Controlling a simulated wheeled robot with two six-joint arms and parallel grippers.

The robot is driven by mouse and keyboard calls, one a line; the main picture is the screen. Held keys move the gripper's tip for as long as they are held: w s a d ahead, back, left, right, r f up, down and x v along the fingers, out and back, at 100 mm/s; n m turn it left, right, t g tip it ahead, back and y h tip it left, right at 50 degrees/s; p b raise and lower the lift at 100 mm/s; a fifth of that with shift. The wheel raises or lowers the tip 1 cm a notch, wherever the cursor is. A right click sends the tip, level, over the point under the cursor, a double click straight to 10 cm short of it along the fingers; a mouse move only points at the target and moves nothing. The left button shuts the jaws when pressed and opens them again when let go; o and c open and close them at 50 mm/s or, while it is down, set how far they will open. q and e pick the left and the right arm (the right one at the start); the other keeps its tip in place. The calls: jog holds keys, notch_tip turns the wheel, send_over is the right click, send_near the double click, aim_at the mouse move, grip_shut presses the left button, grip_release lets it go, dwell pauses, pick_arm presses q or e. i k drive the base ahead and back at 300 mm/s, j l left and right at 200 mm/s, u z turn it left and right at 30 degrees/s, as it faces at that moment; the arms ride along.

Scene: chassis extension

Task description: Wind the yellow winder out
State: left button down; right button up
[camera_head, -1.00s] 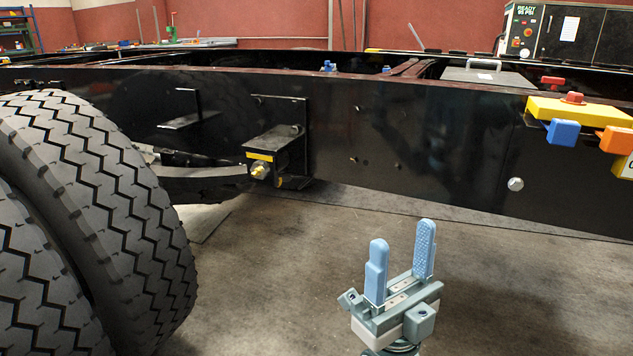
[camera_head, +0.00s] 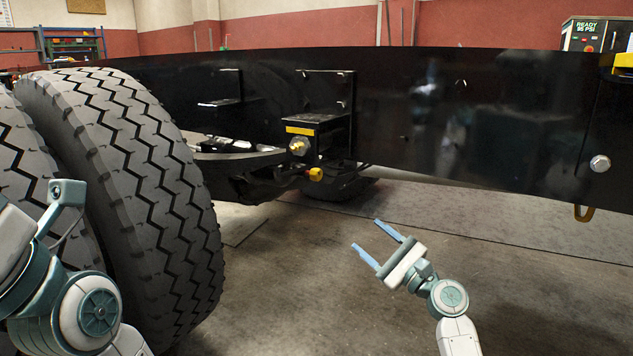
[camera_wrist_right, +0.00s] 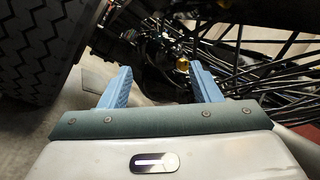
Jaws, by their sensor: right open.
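A small yellow knob (camera_head: 315,174), which looks like the yellow winder's grip, shows below a black bracket (camera_head: 318,128) on the side of the chassis rail. A round brass-coloured fitting (camera_head: 298,146) sits on the bracket just above and left of it. My right gripper (camera_head: 376,240) is open and empty, below and right of the knob and apart from it, its blue fingers pointing up and left. In the right wrist view a small yellow spot (camera_wrist_right: 182,66) shows beyond the open fingers; I cannot tell which yellow part it is. My left arm shows at lower left, but its fingers do not.
A large tyre (camera_head: 125,200) stands left of the bracket. The long black chassis rail (camera_head: 420,120) runs across behind the gripper. The floor (camera_head: 285,290) around the right gripper is clear.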

aim_at(315, 174)
jog(key=i, duration=0.95)
